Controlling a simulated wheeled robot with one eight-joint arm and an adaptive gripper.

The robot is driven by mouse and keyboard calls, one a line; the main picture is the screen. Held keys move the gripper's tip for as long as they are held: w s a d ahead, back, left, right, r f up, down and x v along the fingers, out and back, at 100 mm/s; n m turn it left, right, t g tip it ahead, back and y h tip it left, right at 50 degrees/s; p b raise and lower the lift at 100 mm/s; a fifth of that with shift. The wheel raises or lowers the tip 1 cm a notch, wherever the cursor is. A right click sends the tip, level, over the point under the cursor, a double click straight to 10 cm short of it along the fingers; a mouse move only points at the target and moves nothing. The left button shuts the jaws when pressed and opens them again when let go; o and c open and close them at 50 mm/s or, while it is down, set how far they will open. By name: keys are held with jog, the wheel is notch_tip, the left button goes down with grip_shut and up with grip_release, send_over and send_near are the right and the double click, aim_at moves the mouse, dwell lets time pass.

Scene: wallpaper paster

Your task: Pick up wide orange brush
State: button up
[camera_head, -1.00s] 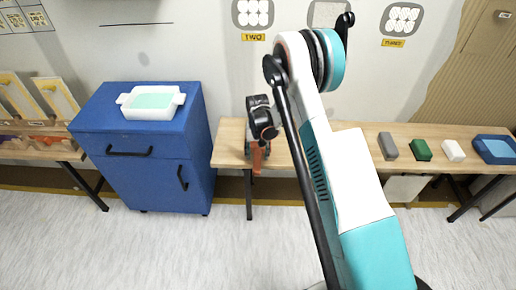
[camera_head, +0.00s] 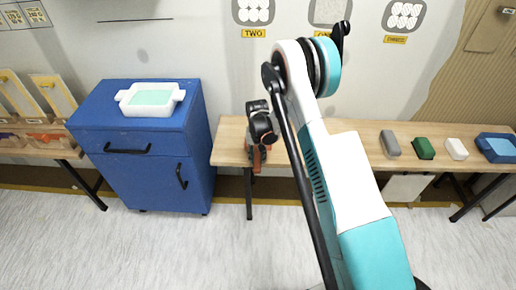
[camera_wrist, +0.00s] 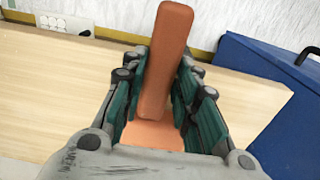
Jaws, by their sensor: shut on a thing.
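The orange brush (camera_wrist: 165,65) is between the two fingers of my gripper (camera_wrist: 162,95) in the wrist view. Its long upright part sticks out past the fingertips, and a flat orange part (camera_wrist: 153,135) lies nearer the palm. The fingers are shut on it. In the head view my gripper (camera_head: 257,150) is over the left end of the wooden table (camera_head: 228,140), and a small orange part of the brush (camera_head: 256,162) shows below it. I cannot tell whether the brush touches the table.
A blue cabinet (camera_head: 145,175) with a white tray (camera_head: 150,108) on top stands left of the table. Grey (camera_head: 390,144), green (camera_head: 424,148) and white (camera_head: 457,149) blocks and a blue box (camera_head: 496,148) sit at the table's right. A white socket strip (camera_wrist: 65,24) is on the wall.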

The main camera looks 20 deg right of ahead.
notch_tip(320, 180, up, 20)
jog(key=p, duration=0.7)
